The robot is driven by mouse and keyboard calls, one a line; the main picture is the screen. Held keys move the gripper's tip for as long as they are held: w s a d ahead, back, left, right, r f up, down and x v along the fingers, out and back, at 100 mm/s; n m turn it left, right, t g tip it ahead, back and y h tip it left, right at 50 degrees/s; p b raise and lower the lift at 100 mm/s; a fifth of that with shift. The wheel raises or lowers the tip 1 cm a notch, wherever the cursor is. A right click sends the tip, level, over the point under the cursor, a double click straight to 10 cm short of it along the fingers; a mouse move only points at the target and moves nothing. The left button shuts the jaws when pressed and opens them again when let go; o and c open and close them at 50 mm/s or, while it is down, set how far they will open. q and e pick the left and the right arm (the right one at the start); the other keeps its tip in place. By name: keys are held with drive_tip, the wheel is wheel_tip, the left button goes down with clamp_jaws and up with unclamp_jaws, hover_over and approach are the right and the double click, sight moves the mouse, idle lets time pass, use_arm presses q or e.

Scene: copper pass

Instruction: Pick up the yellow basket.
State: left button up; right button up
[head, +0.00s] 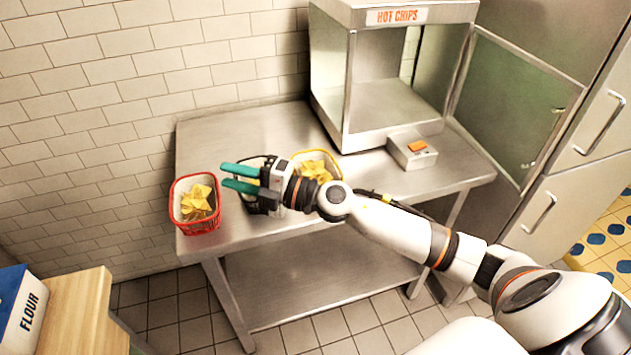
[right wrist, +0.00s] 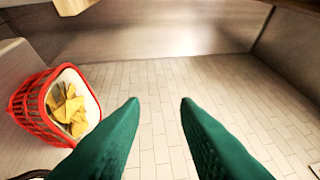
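The yellow basket (head: 335,160) stands on the steel table in the head view, with chips inside. My right forearm and wrist cover its lower front part. My right gripper (head: 225,175) is left of the yellow basket, with its green fingers pointing left. The fingers are apart with nothing between them, as the right wrist view (right wrist: 160,103) also shows. The yellow basket cannot be made out in the right wrist view. My left gripper is not in view.
A red basket (head: 197,227) of chips stands at the table's left end. It also shows in the right wrist view (right wrist: 36,112). A black basket (head: 251,207) is partly hidden behind my right gripper. A hot chips cabinet (head: 345,85) and a small box (head: 412,152) stand further right.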

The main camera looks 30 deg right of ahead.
drive_tip(key=d+f+n+g+h, duration=0.2)
drive_tip(key=d+n+g, duration=0.3)
drive_tip(key=n+g, duration=0.15)
drive_tip(key=g+h, duration=0.2)
drive_tip(key=h, duration=0.8)
approach(316, 177)
drive_tip(key=s+d+r, duration=0.3)
drive_tip(key=d+r, duration=0.1)
drive_tip(key=r, duration=0.1)
drive_tip(key=shift+g+h, duration=0.25)
drive_tip(key=shift+h, duration=0.15)
drive_tip(key=p+x, duration=0.1)
drive_tip(key=x, duration=0.3)
drive_tip(key=p+x, duration=0.1)
drive_tip(key=x, duration=0.2)
drive_tip(key=p+x, duration=0.1)
drive_tip(key=x, duration=0.3)
drive_tip(key=shift+w+d+f+p, duration=0.2)
drive_tip(key=shift+w+d+p, duration=0.15)
drive_tip(key=shift+w, duration=0.1)
drive_tip(key=shift+f+b, duration=0.25)
drive_tip(key=shift+b, duration=0.05)
drive_tip(key=shift+c, duration=0.3)
clamp_jaws()
